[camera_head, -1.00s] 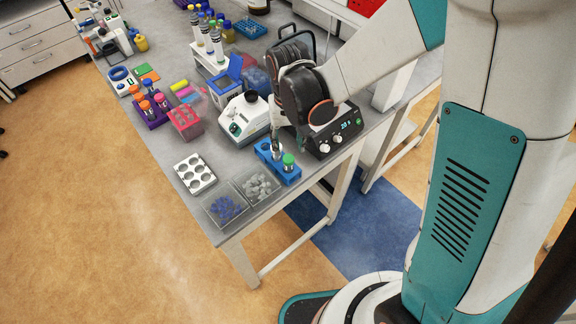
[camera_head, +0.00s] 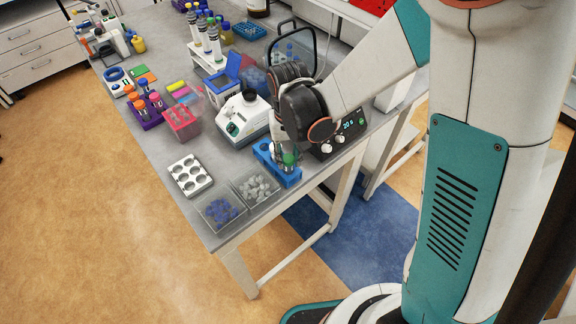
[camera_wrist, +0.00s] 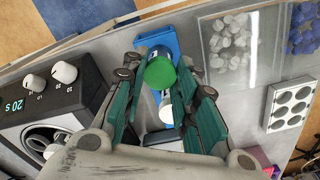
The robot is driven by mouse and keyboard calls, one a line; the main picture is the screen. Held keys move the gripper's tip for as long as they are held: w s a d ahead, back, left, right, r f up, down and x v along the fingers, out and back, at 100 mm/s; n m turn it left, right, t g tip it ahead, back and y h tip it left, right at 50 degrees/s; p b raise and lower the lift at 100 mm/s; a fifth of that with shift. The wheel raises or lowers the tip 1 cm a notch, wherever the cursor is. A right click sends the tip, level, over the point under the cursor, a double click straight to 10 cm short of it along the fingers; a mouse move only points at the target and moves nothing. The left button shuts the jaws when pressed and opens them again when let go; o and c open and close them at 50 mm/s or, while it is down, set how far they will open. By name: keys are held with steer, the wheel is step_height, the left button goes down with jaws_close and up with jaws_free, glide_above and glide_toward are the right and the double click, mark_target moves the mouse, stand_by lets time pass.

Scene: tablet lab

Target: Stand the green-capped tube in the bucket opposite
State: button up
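The green-capped tube (camera_head: 289,158) stands in a small blue rack (camera_head: 284,177) near the front edge of the bench. In the wrist view its green cap (camera_wrist: 160,72) faces the camera, with the blue rack (camera_wrist: 158,36) below. My gripper (camera_wrist: 162,95) is open, its fingers on either side of the tube just below the cap; a clear grip does not show. In the head view my gripper (camera_head: 284,150) is above the rack and partly hides it. A pale round item (camera_wrist: 167,113) sits behind the cap, between the fingers. I cannot make out the bucket.
A black control unit (camera_head: 342,133) reading "20 s" stands close right of the rack. A white device (camera_head: 243,117) stands to the left. Clear trays of pale (camera_head: 256,187) and blue pieces (camera_head: 221,212) and a white well plate (camera_head: 190,175) lie nearby.

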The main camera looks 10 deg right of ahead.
steer(key=shift+r, duration=0.15)
stand_by(0.3)
steer(key=shift+r+p, duration=2.45)
steer(key=shift+r, duration=1.2)
